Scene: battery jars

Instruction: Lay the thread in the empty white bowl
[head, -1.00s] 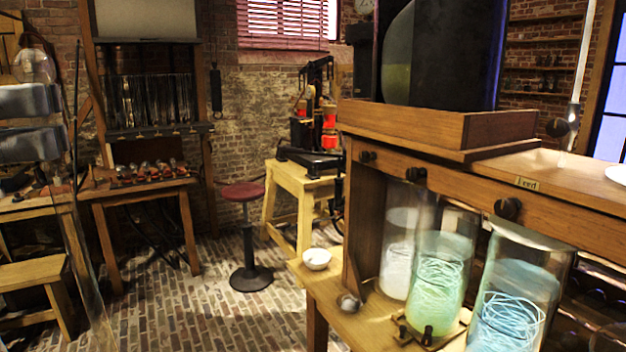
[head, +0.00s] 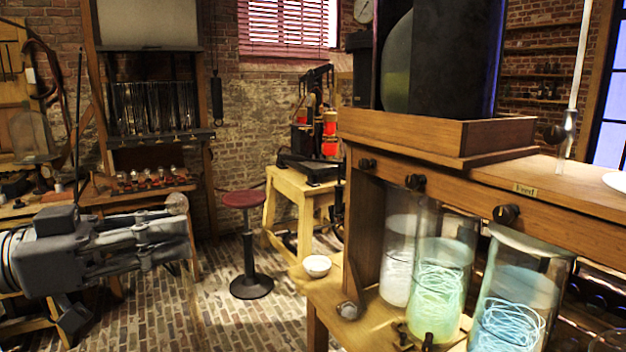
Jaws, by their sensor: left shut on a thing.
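The white bowl (head: 317,265) stands upright on the low wooden shelf, left of the glass jars, and looks empty. My left gripper (head: 182,230) reaches in from the left, in front of the wooden rack, well to the left of the bowl and apart from it. I cannot make out the thread anywhere as a separate thing. My right gripper is not in view.
Glass jars with coiled strands (head: 436,285) stand on the low shelf right of the bowl, below a wooden cabinet (head: 440,135). A white dish (head: 616,181) is at the right edge. A red-topped stool (head: 244,199) stands between my left gripper and the bowl.

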